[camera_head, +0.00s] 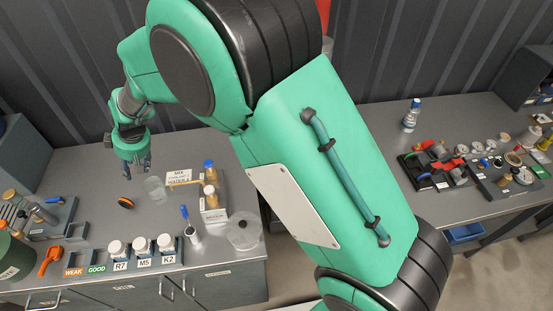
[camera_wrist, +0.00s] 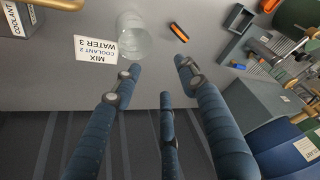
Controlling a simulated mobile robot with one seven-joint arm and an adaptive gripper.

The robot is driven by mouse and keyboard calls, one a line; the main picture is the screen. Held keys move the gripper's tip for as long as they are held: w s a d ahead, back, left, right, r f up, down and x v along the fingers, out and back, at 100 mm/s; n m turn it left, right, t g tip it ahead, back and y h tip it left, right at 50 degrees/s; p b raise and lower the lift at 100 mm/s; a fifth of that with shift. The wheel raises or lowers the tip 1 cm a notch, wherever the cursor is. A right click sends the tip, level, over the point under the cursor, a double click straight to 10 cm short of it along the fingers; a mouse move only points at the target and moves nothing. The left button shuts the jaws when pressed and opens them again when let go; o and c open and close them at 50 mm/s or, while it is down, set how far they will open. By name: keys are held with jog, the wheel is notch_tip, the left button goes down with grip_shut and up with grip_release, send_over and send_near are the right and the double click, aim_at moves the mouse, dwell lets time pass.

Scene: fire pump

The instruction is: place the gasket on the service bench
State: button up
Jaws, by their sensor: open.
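I cannot pick out the gasket with certainty. A small ring-like part (camera_head: 513,158) lies among parts on the right bench (camera_head: 440,205) in the head view, too small to identify. My gripper (camera_head: 138,168) hangs over the back of the left bench (camera_head: 95,205); I cannot tell which bench is the service bench. In the wrist view my gripper (camera_wrist: 160,78) has its blue fingers spread, with nothing between them. A clear beaker (camera_head: 155,189) stands just beside it in the head view and also shows in the wrist view (camera_wrist: 133,40).
An orange-and-black oblong item (camera_head: 126,202) lies near the beaker. A MIX sign (camera_head: 179,177), bottles (camera_head: 209,175) and labelled white jars (camera_head: 141,245) stand on the left bench. A corrugated wall (camera_head: 60,60) rises behind. My arm hides the middle.

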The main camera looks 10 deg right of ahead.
jog(key=s+d+r+m+t, duration=0.1)
jog(key=s+d+r+m, duration=0.1)
jog(key=d+r, duration=0.65)
jog(key=s+d+r+m+h, duration=0.15)
jog(key=d+r, duration=0.35)
jog(key=d, duration=0.7)
jog(key=s+d+r+m+t+y, duration=0.1)
jog(key=s+d+r+m, duration=0.1)
jog(key=d+r, duration=0.7)
jog(key=s+d+r+m+t+h, duration=0.1)
jog(key=s+d+m+h, duration=0.2)
jog(key=s+d, duration=2.2)
jog(key=d+m, duration=0.1)
jog(key=m, duration=0.3)
jog(key=shift+t, duration=0.3)
jog(key=shift+w+d+r+h, duration=0.1)
jog(key=shift+r+h, duration=0.05)
jog(key=shift+h, duration=0.1)
jog(key=shift+c, duration=1)
